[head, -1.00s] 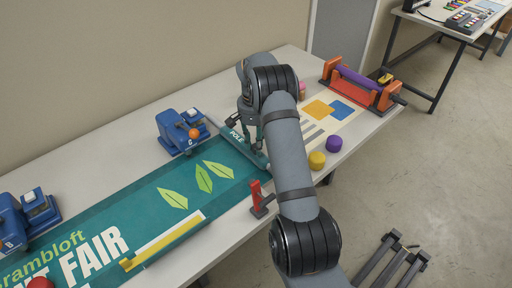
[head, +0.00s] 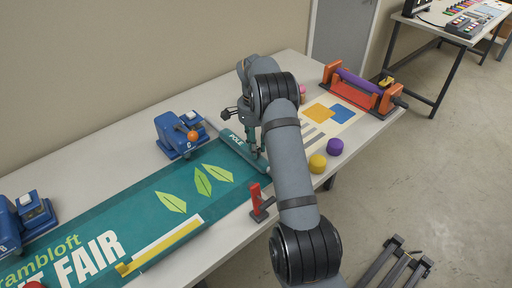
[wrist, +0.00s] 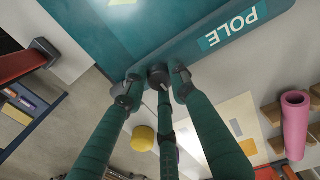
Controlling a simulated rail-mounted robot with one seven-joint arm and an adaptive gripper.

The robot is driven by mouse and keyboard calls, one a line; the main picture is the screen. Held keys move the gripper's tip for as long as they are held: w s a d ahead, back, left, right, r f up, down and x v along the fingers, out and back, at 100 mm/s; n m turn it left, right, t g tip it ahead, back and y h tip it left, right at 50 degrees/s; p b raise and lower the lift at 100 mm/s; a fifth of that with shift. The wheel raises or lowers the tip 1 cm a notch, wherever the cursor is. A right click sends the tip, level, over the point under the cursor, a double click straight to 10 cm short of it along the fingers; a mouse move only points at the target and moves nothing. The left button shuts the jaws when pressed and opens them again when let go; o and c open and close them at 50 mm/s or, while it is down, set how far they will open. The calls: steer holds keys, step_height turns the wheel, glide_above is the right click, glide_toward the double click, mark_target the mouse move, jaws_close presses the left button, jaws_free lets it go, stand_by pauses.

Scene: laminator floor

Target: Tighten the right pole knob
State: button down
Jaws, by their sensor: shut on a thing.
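The teal pole (head: 243,150), labelled POLE, lies across the right end of the teal banner (head: 150,205). It also shows in the wrist view (wrist: 215,60), with its label upside down. My gripper (head: 258,151) is at the pole's near end, pointing down. In the wrist view, my green fingers (wrist: 155,85) close around a dark round piece (wrist: 157,73) at the pole's edge, which appears to be the right pole knob. The fingertips hide most of it, so its angle and how tight it sits cannot be told.
A red-handled clamp (head: 260,200) stands at the banner's near edge. Yellow (head: 317,163) and purple (head: 335,146) round pieces sit right of my arm. Blue devices (head: 179,132) line the back. An orange roller stand (head: 362,90) is at the far right end.

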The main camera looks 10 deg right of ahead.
steer(key=shift+s+a+f, duration=0.15)
steer(key=shift+s, duration=0.05)
steer(key=c, duration=1.4)
jaws_free()
steer(key=shift+w, duration=0.1)
steer(key=shift+w+r, duration=0.15)
steer(key=shift+r, duration=0.55)
step_height(320, 180, up, 11)
steer(key=shift+a+f, duration=0.1)
steer(key=shift+f, duration=0.05)
steer(key=f, duration=1.1)
steer(key=shift+d+f, duration=0.2)
steer(key=shift+f, duration=0.2)
